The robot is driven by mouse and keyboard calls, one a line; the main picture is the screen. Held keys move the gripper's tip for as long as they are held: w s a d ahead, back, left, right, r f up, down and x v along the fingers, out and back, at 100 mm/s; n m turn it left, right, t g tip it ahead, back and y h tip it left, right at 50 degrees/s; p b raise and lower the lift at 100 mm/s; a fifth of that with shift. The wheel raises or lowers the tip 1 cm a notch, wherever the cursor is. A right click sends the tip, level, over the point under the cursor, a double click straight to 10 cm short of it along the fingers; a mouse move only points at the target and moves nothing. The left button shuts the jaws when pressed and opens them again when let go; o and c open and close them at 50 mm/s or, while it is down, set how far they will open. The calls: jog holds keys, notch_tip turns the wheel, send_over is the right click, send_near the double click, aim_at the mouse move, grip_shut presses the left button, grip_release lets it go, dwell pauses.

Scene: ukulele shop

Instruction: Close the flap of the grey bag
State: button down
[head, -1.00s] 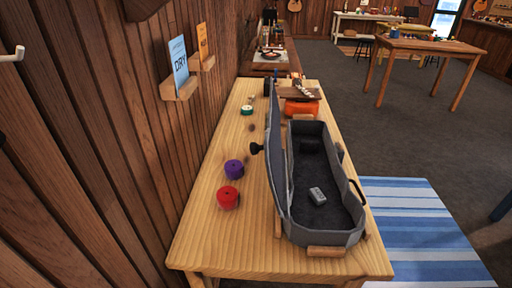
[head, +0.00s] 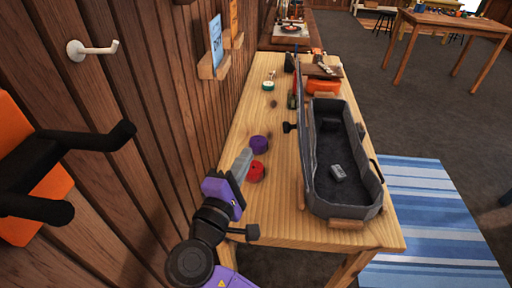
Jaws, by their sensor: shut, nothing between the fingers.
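The grey bag (head: 372,207) lies open on the wooden table, its long tray-like body facing up. Its flap (head: 303,150) stands upright along the bag's left side, seen nearly edge-on. A black knob (head: 289,127) sticks out from the flap's left face. A small light grey block (head: 338,172) lies inside the bag. My gripper (head: 246,156) is at the end of my purple and black arm, left of the flap. Its grey fingers are shut and empty, and in the picture they overlap the area beside the rolls. It is apart from the flap.
A purple roll (head: 259,144) and a red roll (head: 255,173) sit on the table (head: 283,226) between gripper and flap. Wooden blocks (head: 347,224) edge the bag. An orange item (head: 322,87) is behind it. Wall hooks (head: 95,49) project at left.

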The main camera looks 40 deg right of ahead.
jog(key=d+r+p, duration=0.1)
jog(key=d+p, duration=0.2)
jog(key=d, duration=0.7)
jog(key=shift+w+d+r, duration=0.2)
jog(key=shift+r, duration=0.1)
